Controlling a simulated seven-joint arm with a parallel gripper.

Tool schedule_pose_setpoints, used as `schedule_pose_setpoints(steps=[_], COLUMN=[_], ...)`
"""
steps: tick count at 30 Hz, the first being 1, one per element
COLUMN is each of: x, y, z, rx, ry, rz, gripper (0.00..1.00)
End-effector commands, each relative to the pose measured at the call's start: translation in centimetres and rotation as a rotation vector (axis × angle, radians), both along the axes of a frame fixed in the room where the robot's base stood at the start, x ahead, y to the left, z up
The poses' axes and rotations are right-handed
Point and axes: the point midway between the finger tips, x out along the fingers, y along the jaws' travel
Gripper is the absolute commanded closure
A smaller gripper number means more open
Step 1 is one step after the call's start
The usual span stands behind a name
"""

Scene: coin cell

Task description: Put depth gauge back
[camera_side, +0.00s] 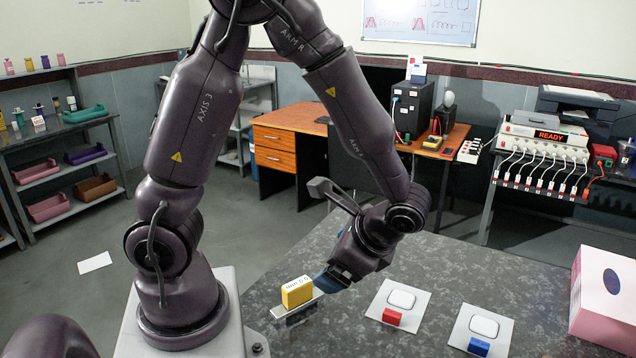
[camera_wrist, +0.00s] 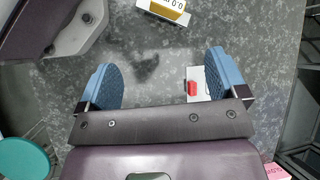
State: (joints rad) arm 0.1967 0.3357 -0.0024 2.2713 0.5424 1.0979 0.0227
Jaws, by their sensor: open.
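The depth gauge (camera_side: 297,292), a yellow block with a small number readout and a metal strip, sits on the speckled dark table beside my base. It also shows at the top edge of the wrist view (camera_wrist: 172,8), partly cut off and beyond my fingers. My gripper (camera_side: 334,281) is low over the table, just right of the gauge in the side view. I cannot tell whether a fingertip touches the gauge's strip.
White cards with rounded white squares lie to the right, one with a red block (camera_side: 391,317), one with a blue block (camera_side: 478,347). The red block also shows beside my right finger (camera_wrist: 192,86). A pink box (camera_side: 605,300) stands at the table's right.

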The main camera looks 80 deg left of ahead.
Motion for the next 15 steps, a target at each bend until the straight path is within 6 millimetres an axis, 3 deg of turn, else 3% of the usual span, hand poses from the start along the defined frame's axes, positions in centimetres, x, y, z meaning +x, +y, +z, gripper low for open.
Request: schedule_pose_setpoints(steps=[1,6,15], x=[0.0,-0.8,-3.2], y=[-0.2,-1.1,-2.6], z=[1.8,6.8,14.1], rx=[-0.047,-0.211,-0.491], ry=[-0.091,-0.368,-0.821], rz=[0.052,0.215,0.422], gripper=[0.09,0.09,0.09])
